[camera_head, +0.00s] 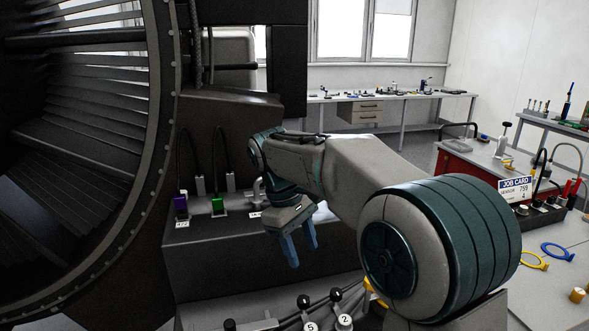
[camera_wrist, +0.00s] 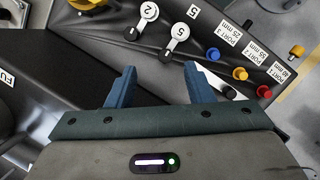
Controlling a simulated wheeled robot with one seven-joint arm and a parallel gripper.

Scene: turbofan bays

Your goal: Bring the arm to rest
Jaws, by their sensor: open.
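My gripper (camera_head: 292,248) hangs at the end of my bent arm, in front of the dark engine stand, pointing downward. Its two blue fingers are apart with nothing between them. In the wrist view my gripper (camera_wrist: 160,86) also shows open and empty, above a dark surface. Beyond the fingers in that view are a knob tagged 2 (camera_wrist: 148,10) and a knob tagged 5 (camera_wrist: 180,30); neither is touched.
The turbofan (camera_head: 80,150) fills the left. A purple connector (camera_head: 180,204) and a green connector (camera_head: 218,204) stand on the ledge. A job card (camera_head: 515,188) stands on the right bench. The wrist view shows a blue plug (camera_wrist: 213,53), a yellow plug (camera_wrist: 240,73) and a red plug (camera_wrist: 264,91).

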